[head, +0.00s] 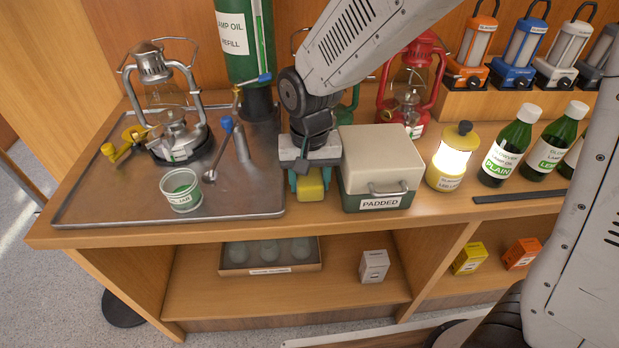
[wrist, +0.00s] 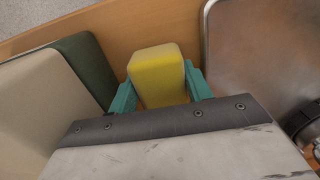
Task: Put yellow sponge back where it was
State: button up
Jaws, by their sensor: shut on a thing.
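The yellow sponge (head: 311,186) is a small yellow block between the teal fingers of my gripper (head: 310,184), in the head view. My gripper points down and is shut on it. In the wrist view the sponge (wrist: 159,76) sits between both fingers of the gripper (wrist: 160,88). It is over or on the bare wooden strip between the metal tray (head: 110,208) and the green box with a cream lid labelled PADDED (head: 372,201). I cannot tell whether the sponge touches the counter.
A silver lantern (head: 167,100) and a small labelled tub (head: 181,189) stand on the tray. A lit yellow lantern (head: 450,158) and green lamp oil bottles (head: 510,147) are right of the box. A red lantern (head: 412,80) stands behind it. The counter's front edge is close.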

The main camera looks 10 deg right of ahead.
aim_at(309, 176)
jog(key=o, duration=1)
jog(key=shift+f, duration=0.1)
notch_tip(309, 176, up, 12)
jog(key=s+d+r, duration=0.3)
jog(key=s+d, duration=0.1)
jog(key=d, duration=0.2)
jog(key=s+d+r, duration=0.2)
jog(key=s+d, duration=0.1)
jog(key=d, duration=0.3)
jog(key=s+d+t, duration=0.1)
jog(key=s+d, duration=0.7)
jog(key=s, duration=0.4)
jog(key=shift+d+f, duration=0.35)
jog(key=shift+d, duration=0.05)
